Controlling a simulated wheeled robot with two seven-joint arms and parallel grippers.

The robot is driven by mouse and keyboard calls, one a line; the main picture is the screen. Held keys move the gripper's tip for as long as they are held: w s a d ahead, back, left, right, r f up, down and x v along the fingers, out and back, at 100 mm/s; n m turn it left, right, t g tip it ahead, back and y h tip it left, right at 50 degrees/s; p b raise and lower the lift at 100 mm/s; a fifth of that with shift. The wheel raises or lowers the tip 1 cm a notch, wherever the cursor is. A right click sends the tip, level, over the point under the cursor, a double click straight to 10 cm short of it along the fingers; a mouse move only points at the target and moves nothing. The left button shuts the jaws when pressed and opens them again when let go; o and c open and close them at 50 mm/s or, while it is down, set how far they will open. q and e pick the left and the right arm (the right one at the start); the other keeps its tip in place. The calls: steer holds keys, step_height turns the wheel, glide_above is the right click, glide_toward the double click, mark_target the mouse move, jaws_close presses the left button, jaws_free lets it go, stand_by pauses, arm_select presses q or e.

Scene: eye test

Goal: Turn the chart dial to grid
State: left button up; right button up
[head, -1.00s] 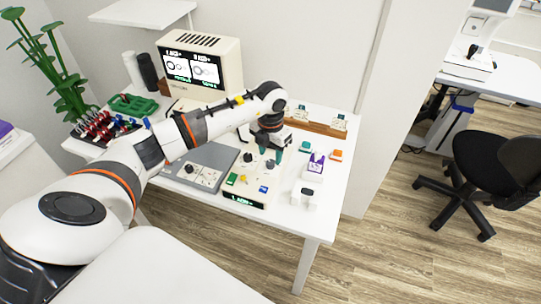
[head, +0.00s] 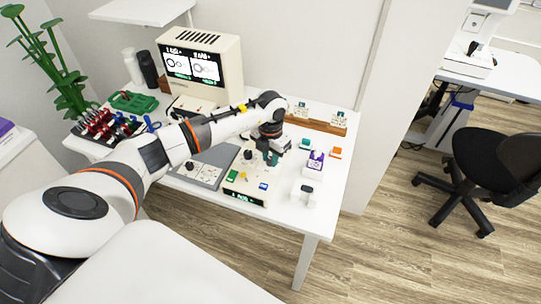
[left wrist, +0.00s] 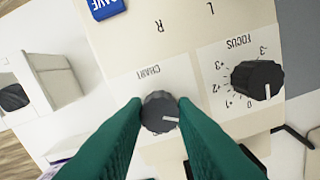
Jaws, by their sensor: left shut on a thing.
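The chart dial (left wrist: 159,112) is a dark round knob with a white pointer line, under the "CHART" label on the beige control panel (head: 243,190). In the left wrist view the pointer line points to the right of the picture. My left gripper (left wrist: 160,115), with green fingers, is shut on the dial, one finger on each side. In the head view the left gripper (head: 272,158) is down at the panel and hides the dial. Position labels around the dial are not readable. My right gripper is not in view.
The focus dial (left wrist: 257,80) sits beside the chart dial. A blue "SAVE" button (left wrist: 104,8) is on the same panel. A white device (head: 304,195) and a purple-topped bottle (head: 316,160) stand to the right. A display unit (head: 205,72) stands behind.

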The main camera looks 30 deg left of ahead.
arm_select(q)
steer(key=m+b, duration=0.3)
steer(key=shift+f, duration=0.15)
steer(key=m+b, duration=0.3)
steer(key=m, duration=0.1)
steer(key=shift+b, duration=0.3)
steer(key=m+b, duration=0.3)
steer(key=m, duration=0.2)
steer(key=shift+r+m+b, duration=0.2)
steer(key=shift+m+b, duration=1.1)
steer(key=shift+m, duration=0.7)
steer(key=o, duration=1)
